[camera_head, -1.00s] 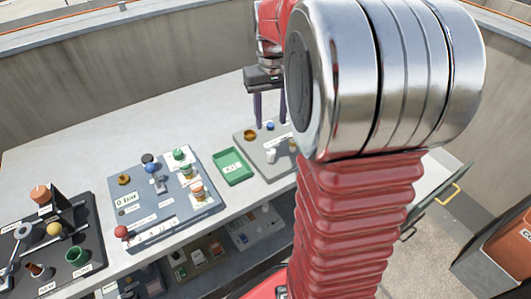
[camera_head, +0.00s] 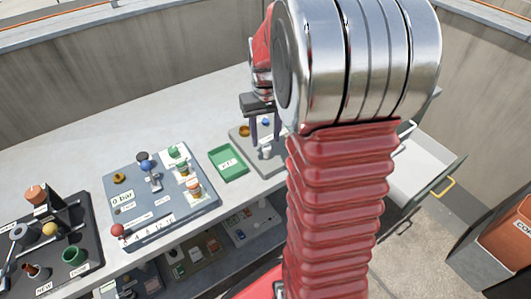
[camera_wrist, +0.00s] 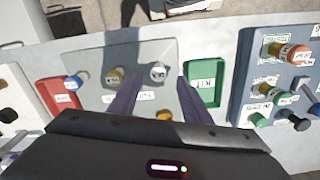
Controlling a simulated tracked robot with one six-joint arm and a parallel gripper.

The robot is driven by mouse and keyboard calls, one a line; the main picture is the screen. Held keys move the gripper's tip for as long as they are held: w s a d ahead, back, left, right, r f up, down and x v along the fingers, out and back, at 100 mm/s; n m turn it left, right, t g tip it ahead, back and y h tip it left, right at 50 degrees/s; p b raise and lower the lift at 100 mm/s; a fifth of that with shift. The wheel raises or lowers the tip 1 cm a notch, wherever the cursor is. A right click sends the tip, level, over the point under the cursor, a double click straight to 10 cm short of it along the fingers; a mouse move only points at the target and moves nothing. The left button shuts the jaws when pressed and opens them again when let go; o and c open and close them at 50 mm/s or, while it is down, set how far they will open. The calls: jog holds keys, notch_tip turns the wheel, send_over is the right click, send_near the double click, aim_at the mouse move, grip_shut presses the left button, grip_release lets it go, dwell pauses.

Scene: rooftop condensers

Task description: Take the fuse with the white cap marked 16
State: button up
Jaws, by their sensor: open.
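A white-capped fuse (camera_wrist: 158,72) stands on the grey panel (camera_wrist: 92,102) in the wrist view, beside a yellow-capped piece (camera_wrist: 115,76). The number on the white cap is too small to read. In the head view a small white cap (camera_head: 263,153) shows on the same panel. My gripper (camera_wrist: 159,82) is open and empty, its two purple fingers pointing down over the panel. In the wrist view the white cap appears between the fingertips; I cannot tell the height gap. In the head view my gripper (camera_head: 264,137) hangs over the panel, partly hiding it.
A green tray (camera_wrist: 191,83) lies beside the panel. Beyond it is a blue-grey board (camera_head: 130,172) with several capped parts and a lever. A black board (camera_head: 85,212) stands far left. An open drawer (camera_head: 425,165) juts out at the right. The back of the bench is clear.

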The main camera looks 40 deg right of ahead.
aim_at(267, 146)
jog(key=shift+f, duration=0.1)
jog(key=shift+d+f, duration=0.15)
jog(key=shift+f, duration=2.35)
jog(key=shift+c, duration=0.4)
grip_shut()
